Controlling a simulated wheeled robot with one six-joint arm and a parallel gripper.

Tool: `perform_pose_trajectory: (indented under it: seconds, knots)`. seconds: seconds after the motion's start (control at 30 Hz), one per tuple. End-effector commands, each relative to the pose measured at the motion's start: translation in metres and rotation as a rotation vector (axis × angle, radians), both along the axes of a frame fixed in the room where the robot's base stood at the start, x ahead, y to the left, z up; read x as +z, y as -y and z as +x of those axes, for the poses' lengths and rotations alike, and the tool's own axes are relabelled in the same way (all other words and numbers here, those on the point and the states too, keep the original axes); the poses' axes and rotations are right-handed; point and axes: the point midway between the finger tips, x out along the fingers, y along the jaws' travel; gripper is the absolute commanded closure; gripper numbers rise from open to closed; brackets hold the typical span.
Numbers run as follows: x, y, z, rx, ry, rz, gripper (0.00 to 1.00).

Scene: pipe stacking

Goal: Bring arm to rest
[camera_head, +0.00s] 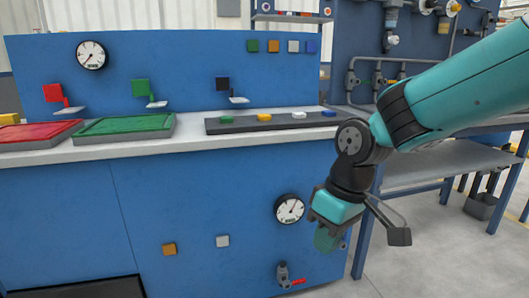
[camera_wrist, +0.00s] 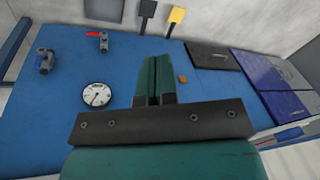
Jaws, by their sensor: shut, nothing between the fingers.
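My arm reaches in from the right in the head view, with its forearm in teal and black. My gripper (camera_head: 328,238) hangs low in front of the blue bench front (camera_head: 200,215), right of the lower round gauge (camera_head: 289,208). In the wrist view my gripper (camera_wrist: 158,62) shows two teal fingers side by side, shut together with nothing between them. The gauge also shows in the wrist view (camera_wrist: 97,94), left of the fingers. I cannot tell whether the gripper touches the bench.
The bench top holds a red tray (camera_head: 35,134), a green tray (camera_head: 125,126) and a dark strip (camera_head: 225,125) with small coloured pieces. A valve with a red handle (camera_head: 284,275) juts from the bench front near my gripper. A grey table (camera_head: 440,165) stands at right.

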Motion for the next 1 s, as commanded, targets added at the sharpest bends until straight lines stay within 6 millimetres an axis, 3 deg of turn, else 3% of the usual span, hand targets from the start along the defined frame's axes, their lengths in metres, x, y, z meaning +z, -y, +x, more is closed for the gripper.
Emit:
perform_pose_trajectory:
  seconds: [0.03, 0.2, 0.6, 1.0]
  knots:
    - [-0.002, 0.009, -0.023, -0.021, 0.005, 0.020, 1.00]
    - [0.002, 0.025, -0.079, -0.068, -0.001, 0.065, 1.00]
    - [-0.017, 0.044, -0.172, -0.140, -0.012, 0.135, 1.00]
    - [0.064, 0.044, -0.170, -0.140, -0.015, 0.134, 1.00]
